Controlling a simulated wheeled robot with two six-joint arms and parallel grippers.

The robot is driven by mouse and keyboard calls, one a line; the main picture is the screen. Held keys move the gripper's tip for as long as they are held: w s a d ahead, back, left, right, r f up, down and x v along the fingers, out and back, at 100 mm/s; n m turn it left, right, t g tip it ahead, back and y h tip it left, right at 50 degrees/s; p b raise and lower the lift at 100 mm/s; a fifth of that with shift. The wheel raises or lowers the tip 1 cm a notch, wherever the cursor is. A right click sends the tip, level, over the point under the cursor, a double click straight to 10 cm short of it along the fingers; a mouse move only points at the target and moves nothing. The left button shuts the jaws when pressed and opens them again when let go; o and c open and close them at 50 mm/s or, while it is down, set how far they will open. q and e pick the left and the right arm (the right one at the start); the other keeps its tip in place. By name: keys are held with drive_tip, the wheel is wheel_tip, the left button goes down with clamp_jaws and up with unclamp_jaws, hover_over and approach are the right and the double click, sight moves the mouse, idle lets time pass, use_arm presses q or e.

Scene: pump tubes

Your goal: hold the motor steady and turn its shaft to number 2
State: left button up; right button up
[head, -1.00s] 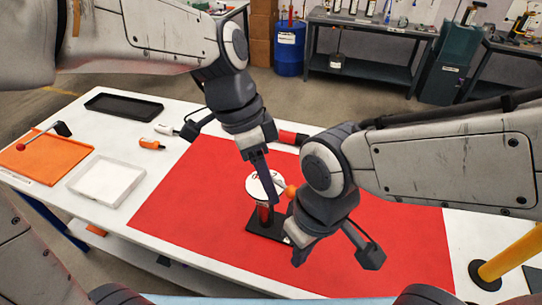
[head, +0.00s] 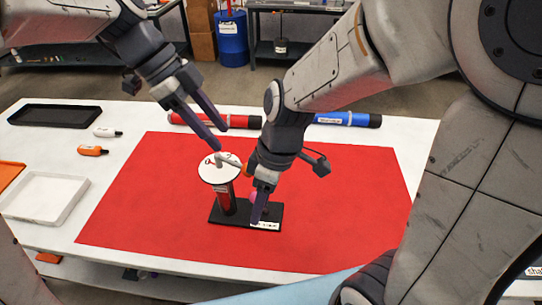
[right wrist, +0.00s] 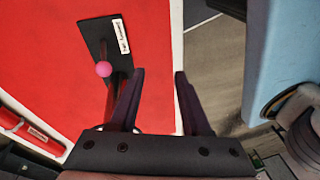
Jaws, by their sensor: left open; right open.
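The motor has a red body (head: 225,199) standing upright on a black base (head: 233,217), with a white round dial (head: 212,170) on top. A grey shaft pointer (head: 229,159) with an orange knob lies across the dial; the number it points at is too small to read. My left gripper (head: 219,138) is open just above the dial's far edge, apparently apart from it. My right gripper (right wrist: 160,74) is open and empty, right of the motor in the head view, with fingers partly hiding the base. A pink ball (right wrist: 103,69) shows by the base in the right wrist view.
A red tube (head: 195,119) and a blue tube (head: 345,119) lie behind the red mat (head: 340,190). A white tray (head: 50,190), a black tray (head: 55,115) and two small bottles are at the left. The mat's right part is clear.

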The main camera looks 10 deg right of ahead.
drive_tip(key=w+d+f+n+y, duration=0.2)
drive_tip(key=w+d+f+n, duration=0.3)
drive_tip(key=w, duration=0.4)
drive_tip(key=shift+m+t, duration=0.5)
drive_tip(key=x, duration=0.9)
drive_tip(key=shift+w+d+f, duration=0.1)
drive_tip(key=shift+d+f, duration=0.05)
drive_tip(key=shift+d, duration=0.3)
clamp_jaws()
